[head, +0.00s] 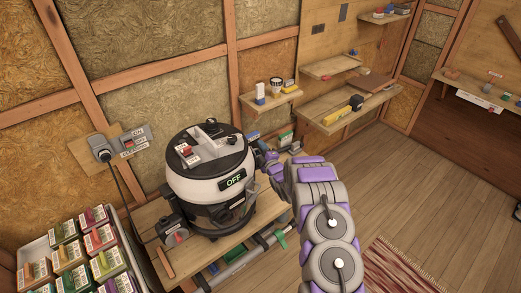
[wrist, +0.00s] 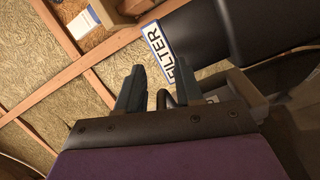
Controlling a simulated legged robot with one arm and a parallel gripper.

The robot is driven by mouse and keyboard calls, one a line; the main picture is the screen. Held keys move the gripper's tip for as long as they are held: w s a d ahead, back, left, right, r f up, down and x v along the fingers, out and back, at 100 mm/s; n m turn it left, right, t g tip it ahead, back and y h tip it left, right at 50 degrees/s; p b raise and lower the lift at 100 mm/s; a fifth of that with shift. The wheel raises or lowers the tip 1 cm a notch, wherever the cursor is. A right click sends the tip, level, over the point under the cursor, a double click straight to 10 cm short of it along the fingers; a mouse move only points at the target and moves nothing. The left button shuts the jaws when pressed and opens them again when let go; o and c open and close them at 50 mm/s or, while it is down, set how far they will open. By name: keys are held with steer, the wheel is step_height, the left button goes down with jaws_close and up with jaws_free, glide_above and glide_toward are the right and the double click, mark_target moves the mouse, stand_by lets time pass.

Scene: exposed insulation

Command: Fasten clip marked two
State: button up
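A vacuum cleaner (head: 208,178) with a white and black body stands on a wooden shelf, and its front display reads OFF. My gripper (head: 263,158) is at the vacuum's right side in the head view, partly hidden behind my arm. In the wrist view my gripper (wrist: 158,68) is open, its two dark fingers apart. A small dark bar (wrist: 165,98) shows between the finger bases; I cannot tell whether it is a clip. A FILTER label (wrist: 167,54) lies just beyond the fingers, beside a large black part (wrist: 235,40). No mark two is readable in either view.
A wall switch box (head: 128,143) has a plug and cord at left. A crate of labelled boxes (head: 38,247) stands at lower left. Small wall shelves (head: 270,101) hold loose items behind my arm. The wooden floor (head: 400,190) at right is clear apart from a red rug (head: 398,270).

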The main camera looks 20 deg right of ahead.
steer(key=s+d+p, duration=0.2)
steer(key=s+p, duration=0.1)
steer(key=s, duration=1.4)
step_height(320, 180, up, 6)
steer(key=d+m+g+h, duration=0.2)
steer(key=g, duration=0.3)
steer(key=s+a+r+m+g+h, duration=0.1)
steer(key=s+r+m+g+h, duration=0.2)
steer(key=s+r+m+g, duration=0.4)
steer(key=s+a+r+m+g+y, duration=0.1)
steer(key=s+a+r, duration=0.3)
steer(key=s, duration=0.9)
steer(key=s+a+r+m+g+y, duration=0.1)
steer(key=s+a+r+m+g, duration=0.2)
steer(key=s+a, duration=0.4)
steer(key=s+a+r+m+g, duration=0.2)
steer(key=s+a+r, duration=0.3)
steer(key=s, duration=1.4)
step_height(320, 180, up, 2)
steer(key=shift+s+a+m+g+y, duration=0.3)
steer(key=shift+g+y, duration=0.1)
steer(key=shift+g, duration=0.4)
